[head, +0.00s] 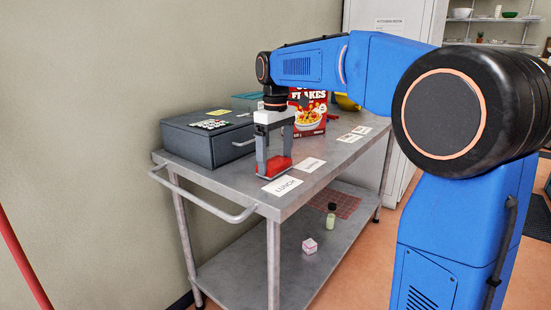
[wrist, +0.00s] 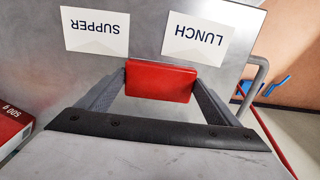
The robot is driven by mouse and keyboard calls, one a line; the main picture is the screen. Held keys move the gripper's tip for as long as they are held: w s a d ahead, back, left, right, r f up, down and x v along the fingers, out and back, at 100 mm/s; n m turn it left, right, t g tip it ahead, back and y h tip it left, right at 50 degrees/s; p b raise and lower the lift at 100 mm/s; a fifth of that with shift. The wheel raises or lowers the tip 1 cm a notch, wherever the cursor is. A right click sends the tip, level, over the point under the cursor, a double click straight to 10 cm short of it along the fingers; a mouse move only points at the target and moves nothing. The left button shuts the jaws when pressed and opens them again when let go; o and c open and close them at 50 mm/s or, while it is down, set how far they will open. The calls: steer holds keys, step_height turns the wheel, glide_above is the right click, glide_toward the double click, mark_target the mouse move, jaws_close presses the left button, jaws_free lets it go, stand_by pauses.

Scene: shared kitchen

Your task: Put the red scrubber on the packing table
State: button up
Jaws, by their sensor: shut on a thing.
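The red scrubber (head: 278,166) is a flat red block, held between the two fingers of my gripper (head: 272,168). In the wrist view the scrubber (wrist: 160,81) spans the gap between the fingertips, which press on its ends. It is low over the front part of a grey metal table (head: 225,181), beside the LUNCH and SUPPER labels. I cannot tell whether it touches the table top.
A LUNCH label (head: 282,185) and a SUPPER label (head: 308,165) lie near the table's right edge. A dark grey box (head: 200,140) stands behind on the left, and a red cereal box (head: 310,112) farther back. The lower shelf holds a small bottle (head: 331,217) and a pink-and-white cube (head: 309,246).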

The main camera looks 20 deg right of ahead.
mark_target(275, 162)
steer(key=shift+f, duration=0.1)
steer(key=o, duration=1)
step_height(275, 162, up, 12)
steer(key=shift+s, duration=0.1)
